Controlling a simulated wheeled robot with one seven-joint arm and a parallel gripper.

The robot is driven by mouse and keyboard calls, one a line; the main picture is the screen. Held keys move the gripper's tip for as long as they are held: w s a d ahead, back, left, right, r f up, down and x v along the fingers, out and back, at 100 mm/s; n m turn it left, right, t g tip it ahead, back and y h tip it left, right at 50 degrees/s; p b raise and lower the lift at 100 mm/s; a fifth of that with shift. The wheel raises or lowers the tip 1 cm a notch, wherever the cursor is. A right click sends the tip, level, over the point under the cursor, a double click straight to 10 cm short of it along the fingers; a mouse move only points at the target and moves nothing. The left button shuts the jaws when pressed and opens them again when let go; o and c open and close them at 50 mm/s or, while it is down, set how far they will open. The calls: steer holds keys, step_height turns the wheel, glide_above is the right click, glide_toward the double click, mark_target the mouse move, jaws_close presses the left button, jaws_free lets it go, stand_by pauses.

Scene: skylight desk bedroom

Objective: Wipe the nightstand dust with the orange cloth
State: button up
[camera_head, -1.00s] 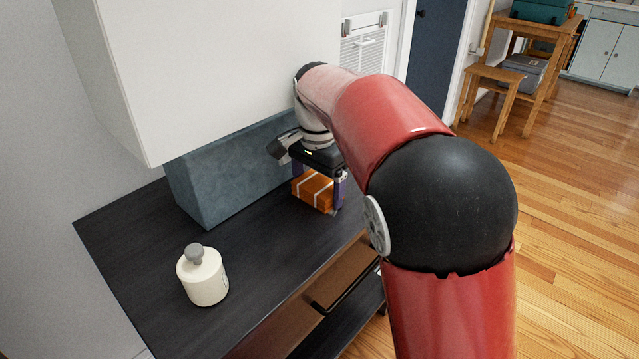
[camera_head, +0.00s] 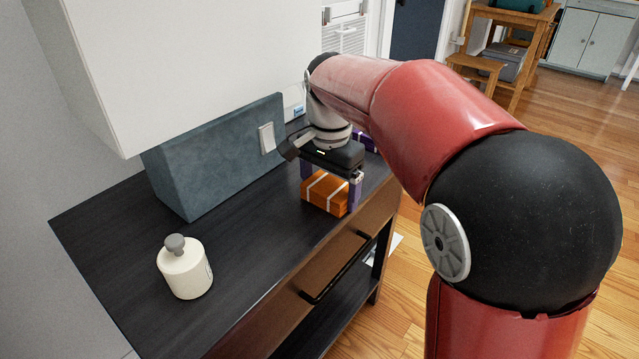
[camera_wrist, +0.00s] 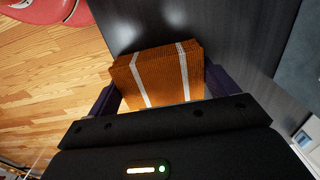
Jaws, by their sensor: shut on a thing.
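The orange cloth (camera_head: 326,194) is a folded block with white stripes. My gripper (camera_head: 330,190) is shut on it, with a purple finger on each side. The cloth is at the dark top of the nightstand (camera_head: 250,245), near its front edge; I cannot tell if it touches the surface. In the wrist view the cloth (camera_wrist: 158,76) sits between the fingers, with the dark top beyond it. A small light grey smudge (camera_wrist: 128,46) by the cloth may be dust or glare.
A cream pump bottle (camera_head: 185,270) stands at the near left of the top. A blue-grey box (camera_head: 215,160) stands along the back, under a white overhanging cabinet (camera_head: 200,60). A purple object (camera_head: 366,142) is behind my gripper. The middle of the top is clear.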

step_height(320, 180, up, 3)
steer(key=shift+p, duration=1.1)
steer(key=shift+r, duration=1.55)
steer(key=shift+r, duration=1.5)
